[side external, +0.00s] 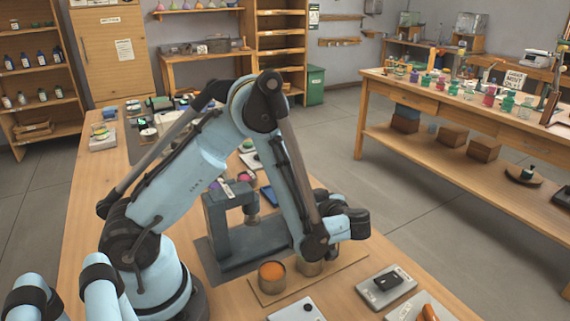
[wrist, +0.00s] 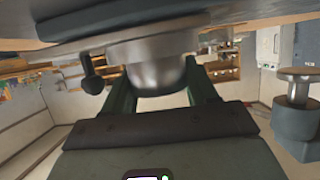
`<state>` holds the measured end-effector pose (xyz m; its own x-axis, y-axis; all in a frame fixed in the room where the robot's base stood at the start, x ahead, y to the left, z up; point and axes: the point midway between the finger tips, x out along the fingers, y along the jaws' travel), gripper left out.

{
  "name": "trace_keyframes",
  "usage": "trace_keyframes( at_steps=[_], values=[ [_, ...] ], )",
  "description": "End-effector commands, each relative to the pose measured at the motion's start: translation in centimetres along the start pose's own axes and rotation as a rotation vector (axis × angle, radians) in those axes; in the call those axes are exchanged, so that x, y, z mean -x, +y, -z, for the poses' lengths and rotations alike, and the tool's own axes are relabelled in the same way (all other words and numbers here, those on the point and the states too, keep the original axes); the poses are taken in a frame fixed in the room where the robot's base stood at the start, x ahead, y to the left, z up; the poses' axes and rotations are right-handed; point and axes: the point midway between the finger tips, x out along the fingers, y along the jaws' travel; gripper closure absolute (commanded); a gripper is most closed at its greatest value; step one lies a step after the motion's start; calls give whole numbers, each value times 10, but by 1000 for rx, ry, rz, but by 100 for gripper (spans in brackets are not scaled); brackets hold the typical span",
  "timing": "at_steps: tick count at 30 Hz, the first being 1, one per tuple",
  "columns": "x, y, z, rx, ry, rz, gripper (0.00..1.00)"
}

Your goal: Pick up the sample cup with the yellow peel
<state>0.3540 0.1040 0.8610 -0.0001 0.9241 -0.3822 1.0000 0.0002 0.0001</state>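In the side view a tan metal cup (side external: 272,277) with an orange filling stands on a wooden board. A second, similar cup (side external: 310,267) stands beside it, its top hidden by my arm, so its contents do not show. I see no yellow peel. In the wrist view, which looks upside down, my gripper (wrist: 163,92) has two dark green fingers spread on either side of a shiny round metal thing (wrist: 155,72). I cannot tell whether this is a cup or whether the fingers press on it.
The wooden board (side external: 266,300) lies under the cups. A grey plate with a black item (side external: 386,282) and an orange thing (side external: 428,312) lie right.

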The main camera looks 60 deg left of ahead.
Motion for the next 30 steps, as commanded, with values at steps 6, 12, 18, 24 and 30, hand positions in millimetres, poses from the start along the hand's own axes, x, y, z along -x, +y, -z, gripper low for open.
trace_keyframes(
  at_steps=[6,12,18,24,30],
  values=[
    [0,0,0,0,0,0,80],
    [1,0,0,0,0,0,80],
    [3,0,7,0,0,0,80],
    [10,0,23,0,0,0,80],
    [19,0,45,0,0,0,80]
  ],
)
